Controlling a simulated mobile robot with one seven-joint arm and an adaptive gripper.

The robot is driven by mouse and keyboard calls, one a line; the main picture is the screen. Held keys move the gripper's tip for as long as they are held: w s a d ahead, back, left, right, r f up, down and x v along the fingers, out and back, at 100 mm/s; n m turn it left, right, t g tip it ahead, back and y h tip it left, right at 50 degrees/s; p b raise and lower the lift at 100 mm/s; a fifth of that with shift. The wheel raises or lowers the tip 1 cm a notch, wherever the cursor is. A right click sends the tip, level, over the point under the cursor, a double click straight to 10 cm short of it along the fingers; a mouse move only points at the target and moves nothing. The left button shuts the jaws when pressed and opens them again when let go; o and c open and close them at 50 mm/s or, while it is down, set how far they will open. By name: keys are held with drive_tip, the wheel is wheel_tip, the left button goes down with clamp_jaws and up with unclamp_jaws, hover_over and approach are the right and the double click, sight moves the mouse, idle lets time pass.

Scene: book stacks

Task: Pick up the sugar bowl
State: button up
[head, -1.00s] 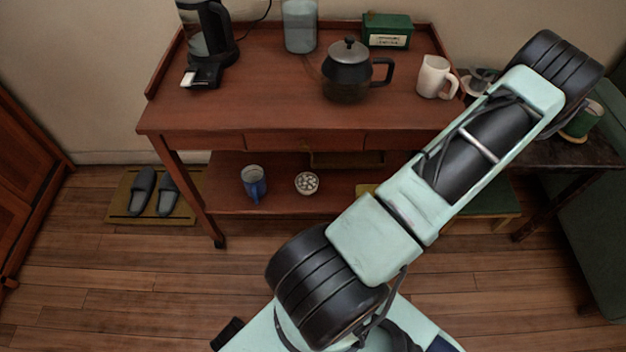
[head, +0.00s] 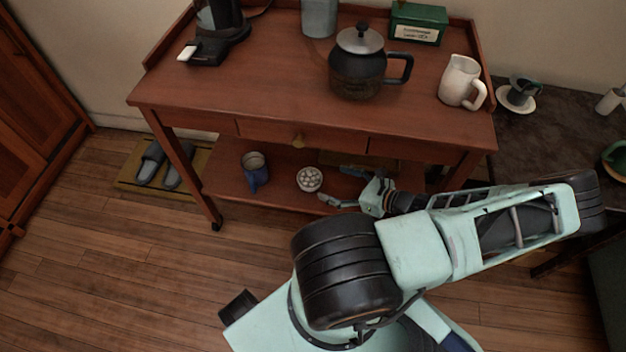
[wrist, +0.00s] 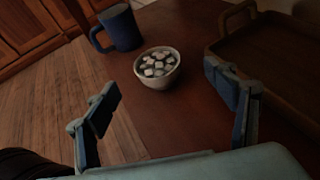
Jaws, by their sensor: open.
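The sugar bowl (head: 310,179) is a small white bowl filled with pale cubes, standing on the lower shelf of the wooden cart. In the wrist view the sugar bowl (wrist: 157,68) sits upright ahead of my fingers, between their lines but beyond the tips. My gripper (head: 336,188) is at the shelf, just right of the bowl in the head view. In the wrist view my gripper (wrist: 165,95) has its two fingers spread wide with nothing between them.
A blue mug (head: 255,171) stands left of the bowl on the lower shelf (head: 225,188). A brown tray (wrist: 262,55) lies to the right in the wrist view. The cart top (head: 270,92), with a teapot (head: 357,72) and a white pitcher (head: 459,82), is above the shelf.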

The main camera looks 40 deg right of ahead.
sight(311, 178)
drive_tip(key=b+x, duration=0.1)
drive_tip(key=x, duration=0.3)
drive_tip(key=shift+w+a+f, duration=0.2)
drive_tip(key=shift+w+f, duration=0.05)
drive_tip(key=shift+w, duration=0.05)
drive_tip(key=b+x, duration=0.2)
drive_tip(key=x, duration=0.3)
drive_tip(key=shift+s+a+f+b, duration=0.25)
drive_tip(key=shift+b, duration=0.15)
drive_tip(key=shift+w, duration=0.25)
drive_tip(key=shift+c, duration=0.4)
drive_tip(key=c, duration=1.4)
drive_tip(key=shift+o, duration=0.2)
drive_tip(key=shift+r, duration=0.1)
